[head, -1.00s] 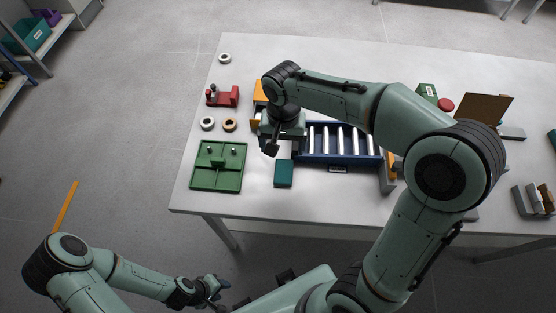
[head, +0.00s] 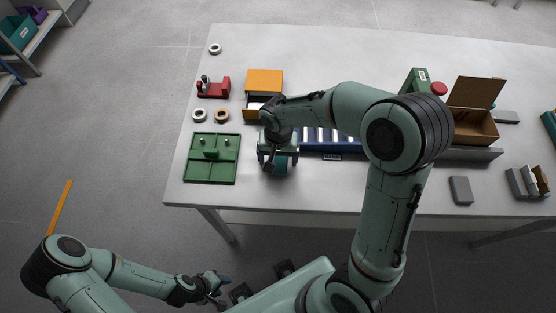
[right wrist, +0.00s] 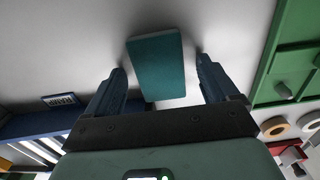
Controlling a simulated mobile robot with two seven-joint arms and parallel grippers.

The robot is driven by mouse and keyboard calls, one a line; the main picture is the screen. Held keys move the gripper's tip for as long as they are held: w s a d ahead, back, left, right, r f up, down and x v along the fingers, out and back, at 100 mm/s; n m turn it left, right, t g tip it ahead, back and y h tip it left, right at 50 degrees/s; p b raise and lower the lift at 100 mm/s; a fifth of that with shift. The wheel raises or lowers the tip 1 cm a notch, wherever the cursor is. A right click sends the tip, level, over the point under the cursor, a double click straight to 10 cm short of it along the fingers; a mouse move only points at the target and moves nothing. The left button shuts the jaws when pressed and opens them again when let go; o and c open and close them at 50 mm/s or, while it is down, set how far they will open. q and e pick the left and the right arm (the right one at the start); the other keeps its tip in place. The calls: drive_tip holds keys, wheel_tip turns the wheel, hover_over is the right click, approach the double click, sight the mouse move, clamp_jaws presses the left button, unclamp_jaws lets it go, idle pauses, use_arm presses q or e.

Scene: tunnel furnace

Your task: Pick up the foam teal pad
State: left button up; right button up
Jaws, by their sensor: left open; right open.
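The teal foam pad (right wrist: 157,65) lies on the table between the two open fingers of my right gripper (right wrist: 160,85), with a gap on each side in the right wrist view. In the head view the pad (head: 281,167) is partly hidden under my right gripper (head: 278,165), which points down over it from above. My left gripper (head: 218,288) is open and empty, low at the left, off the front edge of the table.
A green tray (head: 211,178) lies just left of the pad. A blue roller conveyor (head: 330,148) is to the right, and an orange box (head: 264,80) stands behind. A grey block (head: 461,189) and an open cardboard box (head: 472,126) are further right.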

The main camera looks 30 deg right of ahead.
drive_tip(key=c, duration=1.1)
drive_tip(key=shift+r, duration=0.15)
